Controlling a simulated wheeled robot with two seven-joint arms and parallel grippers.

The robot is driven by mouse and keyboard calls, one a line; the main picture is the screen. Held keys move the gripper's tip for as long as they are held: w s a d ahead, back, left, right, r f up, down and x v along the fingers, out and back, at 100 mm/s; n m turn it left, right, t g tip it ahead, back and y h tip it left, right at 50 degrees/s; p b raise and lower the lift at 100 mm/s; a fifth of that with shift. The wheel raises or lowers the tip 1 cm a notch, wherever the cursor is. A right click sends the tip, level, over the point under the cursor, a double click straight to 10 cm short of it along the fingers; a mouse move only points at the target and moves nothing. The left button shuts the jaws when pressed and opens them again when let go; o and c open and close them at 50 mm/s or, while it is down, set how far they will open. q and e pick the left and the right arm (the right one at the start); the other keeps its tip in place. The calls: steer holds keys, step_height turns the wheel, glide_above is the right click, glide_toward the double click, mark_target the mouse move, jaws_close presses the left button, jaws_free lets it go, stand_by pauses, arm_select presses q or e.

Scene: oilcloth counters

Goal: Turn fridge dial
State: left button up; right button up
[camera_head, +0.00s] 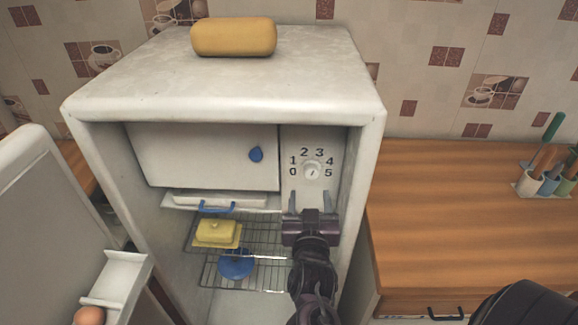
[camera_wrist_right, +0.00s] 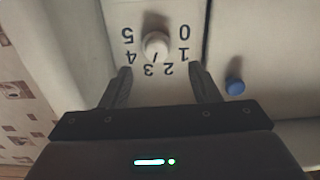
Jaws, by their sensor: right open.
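The fridge dial (camera_head: 312,172) is a small round white knob on the panel at the upper right inside the open fridge. Numbers 0 to 5 run in an arc around it. It also shows in the right wrist view (camera_wrist_right: 156,45), where the panel appears upside down. My right gripper (camera_head: 310,202) is open and empty, just below the dial in the head view. In the right wrist view its two fingers (camera_wrist_right: 160,76) are spread, with their tips by the numbers and apart from the knob. My left gripper is not in view.
The fridge (camera_head: 250,92) has its door (camera_head: 45,220) open at the left. A freezer flap (camera_head: 205,157) with a blue knob (camera_head: 256,154) adjoins the panel. A yellow butter dish (camera_head: 216,231) and blue lid (camera_head: 236,266) sit on wire shelves. A wooden counter (camera_head: 460,215) lies right.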

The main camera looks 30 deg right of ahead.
mark_target(311, 176)
steer(key=p+x, duration=0.1)
steer(key=x, duration=0.2)
steer(key=p+x, duration=0.1)
steer(key=x, duration=0.3)
steer(key=shift+w+d+p, duration=0.15)
steer(key=shift+d+p, duration=0.15)
steer(key=shift+d, duration=0.1)
steer(key=c, duration=1)
steer(key=shift+m, duration=0.5)
